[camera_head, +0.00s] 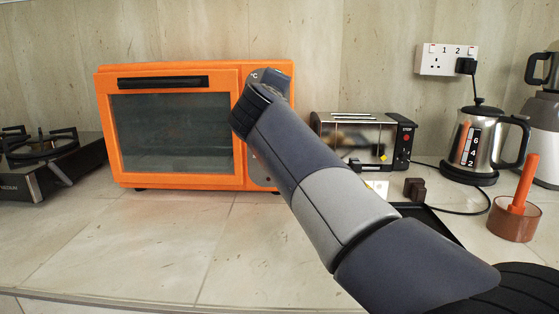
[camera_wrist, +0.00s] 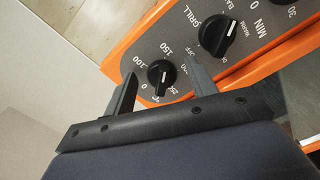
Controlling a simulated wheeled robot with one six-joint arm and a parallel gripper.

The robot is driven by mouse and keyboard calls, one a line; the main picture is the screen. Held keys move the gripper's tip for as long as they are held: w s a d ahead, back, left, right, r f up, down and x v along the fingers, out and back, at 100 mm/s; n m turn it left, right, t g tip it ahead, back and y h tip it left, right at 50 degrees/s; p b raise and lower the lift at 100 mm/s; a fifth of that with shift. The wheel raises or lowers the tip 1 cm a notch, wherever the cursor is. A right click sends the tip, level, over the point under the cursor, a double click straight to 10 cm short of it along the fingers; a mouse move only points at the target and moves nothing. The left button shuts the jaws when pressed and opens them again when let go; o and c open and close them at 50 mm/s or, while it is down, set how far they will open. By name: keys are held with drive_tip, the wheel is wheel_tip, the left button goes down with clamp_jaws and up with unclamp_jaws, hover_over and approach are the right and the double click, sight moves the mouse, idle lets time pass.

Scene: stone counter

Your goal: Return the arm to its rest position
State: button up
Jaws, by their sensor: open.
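My arm reaches from the lower right across the counter in the head view, and its end is in front of the control panel of an orange oven (camera_head: 229,100). My gripper (camera_wrist: 158,82) is open in the wrist view, with its two grey fingers apart. A black temperature knob (camera_wrist: 161,74) shows between the fingers; I cannot tell whether they touch it. A second black knob (camera_wrist: 218,36), by the word GRILL, is beyond it. In the head view the arm hides the fingers and most of the panel.
A toaster (camera_head: 355,139) stands right of the oven, with a dark tray (camera_head: 437,222) in front, partly behind my arm. A kettle (camera_head: 479,143) and a brown pot (camera_head: 514,222) are further right. A gas hob (camera_head: 45,160) is at left. The front-left counter (camera_head: 130,245) is clear.

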drive_tip(key=n+p, duration=0.5)
drive_tip(key=r+n+p, duration=0.1)
drive_tip(key=n+p, duration=0.4)
drive_tip(key=n, duration=0.1)
drive_tip(key=n+p, duration=0.5)
drive_tip(key=n, duration=0.1)
drive_tip(key=shift+a+r, duration=0.15)
drive_tip(key=shift+a, duration=0.05)
